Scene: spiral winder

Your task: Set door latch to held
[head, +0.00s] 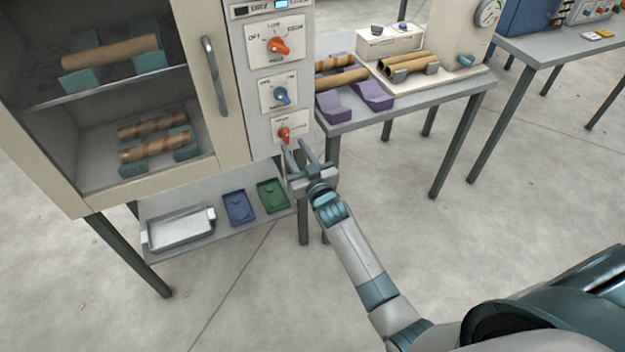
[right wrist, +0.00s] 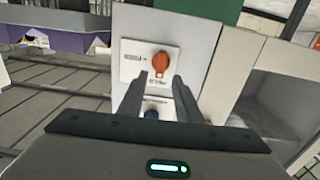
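The cabinet's control column carries three knobs. The lowest is a small orange knob (head: 284,133) on a white label plate, which I take for the door latch. It also shows in the right wrist view (right wrist: 161,62); its label text is too small to read, and I cannot tell its setting. My right gripper (head: 296,143) is just in front of and below this knob, fingers pointing toward the panel. In the right wrist view its fingers (right wrist: 159,78) are apart with nothing between them, apparently short of the knob. My left gripper is out of view.
Above are a blue knob (head: 281,95) and a larger orange knob (head: 278,47). The glass cabinet door (head: 235,130) with its handle (head: 213,75) is left. A side table (head: 440,98) with tubes on purple cradles stands right. A low shelf (head: 225,232) holds trays.

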